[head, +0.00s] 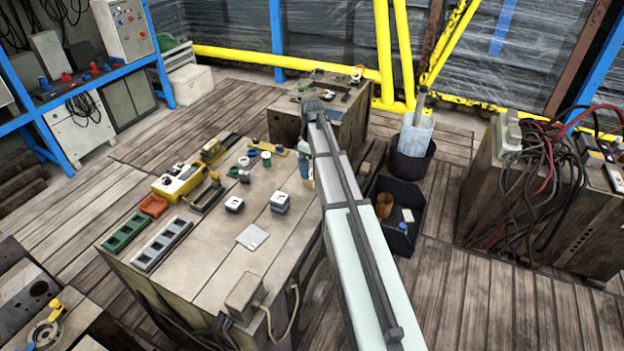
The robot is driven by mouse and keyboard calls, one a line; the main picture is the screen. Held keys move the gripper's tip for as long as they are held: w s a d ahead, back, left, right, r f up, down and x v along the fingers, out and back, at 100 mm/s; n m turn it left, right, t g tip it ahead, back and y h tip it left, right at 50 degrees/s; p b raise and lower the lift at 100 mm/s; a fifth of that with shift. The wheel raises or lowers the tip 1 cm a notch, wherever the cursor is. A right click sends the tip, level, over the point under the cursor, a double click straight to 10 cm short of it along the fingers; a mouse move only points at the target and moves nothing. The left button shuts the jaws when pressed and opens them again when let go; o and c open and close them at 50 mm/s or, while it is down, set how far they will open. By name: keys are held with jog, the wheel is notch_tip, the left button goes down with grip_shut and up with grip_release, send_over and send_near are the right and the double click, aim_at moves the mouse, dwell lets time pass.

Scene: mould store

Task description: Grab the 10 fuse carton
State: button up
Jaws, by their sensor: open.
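No carton with a readable 10 shows in the head view. Two small box-shaped things stand on the workbench (205,255): a white one with dark marks on top (234,205) and a taller grey-white one with a dark top (280,203) to its right. Their markings are too small to read, so I cannot tell whether either is the fuse carton. My arm reaches up from the bottom along the bench's right side. My gripper cannot be made out; the arm hides part of the bench's right edge.
A green tray (126,233), a grey tray (163,244), an orange tray (153,206) and a yellow device (179,182) crowd the bench's left. A flat grey sheet (252,237) lies near its middle. A black bin (397,212) stands right of my arm. Cables cover a right-hand cabinet (545,215).

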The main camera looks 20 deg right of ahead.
aim_at(312, 174)
jog(key=shift+w+d+f, duration=0.1)
jog(key=shift+w+f, duration=0.15)
jog(key=shift+f, duration=1.2)
jog(key=shift+w+d+f, duration=0.1)
jog(key=shift+w+f, duration=0.1)
jog(key=shift+f, duration=1.25)
jog(key=c, duration=1.1)
jog(key=shift+r, duration=0.15)
